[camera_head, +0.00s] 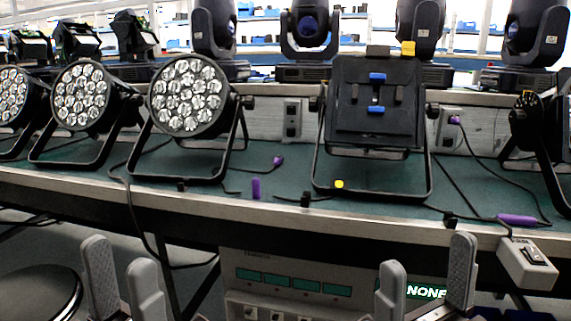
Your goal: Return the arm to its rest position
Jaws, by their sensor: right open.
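Both my grippers are low in the head view, in front of the bench edge and touching nothing. My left gripper (122,275) is at the lower left with its two grey fingers apart and nothing between them. My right gripper (427,277) is at the lower right, also with its fingers apart and empty. Only the finger parts show clearly; the arms are mostly cut off by the bottom edge. Par cans stand on the bench: one with a round lens face (187,97), another to its left (82,97), and a dark one turned back-on (376,105).
The green-topped bench (280,185) spans the view, with a metal front edge. A white switch box (527,263) hangs at its right edge. A labelled panel (300,280) is below, and a dark round stool (38,293) is at lower left. Moving-head lights (310,30) stand behind.

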